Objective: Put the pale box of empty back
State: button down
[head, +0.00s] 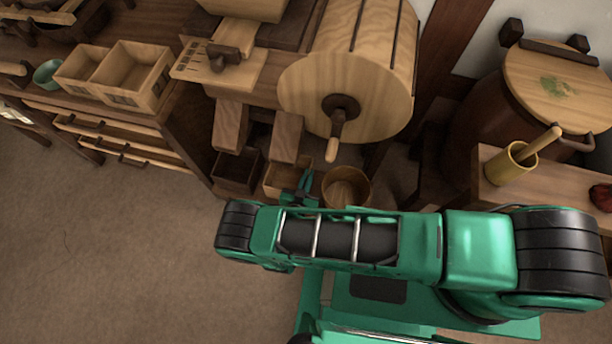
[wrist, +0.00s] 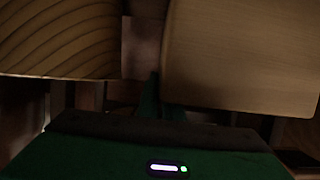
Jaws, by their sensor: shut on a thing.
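A pale wooden box (head: 276,181) is low under the wooden drum machine, partly hidden by the machine's legs and my arm. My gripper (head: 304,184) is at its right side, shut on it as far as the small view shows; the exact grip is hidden. In the dark wrist view my gripper (wrist: 150,98) shows as a narrow dark green shape between two wooden surfaces. I cannot tell from there which surface belongs to the box, nor see inside it.
A dark box (head: 236,172) stands left of the pale box, and a round wooden tub (head: 346,187) stands right. The drum machine (head: 345,85) overhangs them. Pale open boxes (head: 134,75) and a green bowl (head: 47,73) stand on the left bench. The floor (head: 120,250) is clear.

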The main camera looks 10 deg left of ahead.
jog(key=shift+a+f, duration=0.2)
jog(key=shift+f, duration=0.6)
jog(key=shift+s+a, duration=0.15)
jog(key=shift+a, duration=0.05)
jog(key=shift+f, duration=0.1)
jog(key=c, duration=1.9)
grip_release()
jog(key=shift+s, duration=0.2)
jog(key=v, duration=1.1)
jog(key=shift+s+d+r, duration=0.15)
jog(key=shift+s+r, duration=0.1)
jog(key=shift+r, duration=0.1)
